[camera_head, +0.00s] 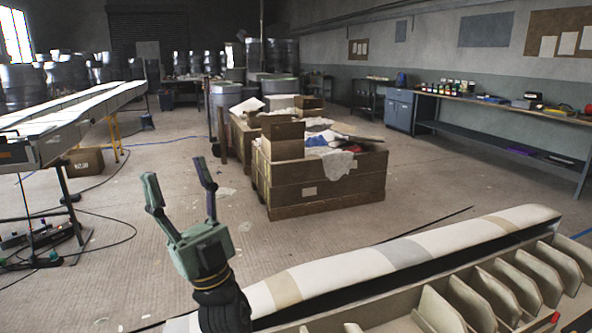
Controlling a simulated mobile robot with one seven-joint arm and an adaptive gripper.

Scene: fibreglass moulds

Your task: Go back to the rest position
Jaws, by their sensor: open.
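My gripper (181,194) shows left of centre in the head view, raised with its two green-and-dark fingers pointing up and apart. It is open, and nothing is between the fingers. My dark wrist below it hides part of the left end of a long pale mould part (358,256) with grey and tan bands.
A ribbed mould frame (488,297) fills the lower right. Wooden crates (326,188) with cloths stand mid-floor. A long white mould on a stand (62,128) is at left, with cables on the floor. A workbench (500,107) lines the right wall.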

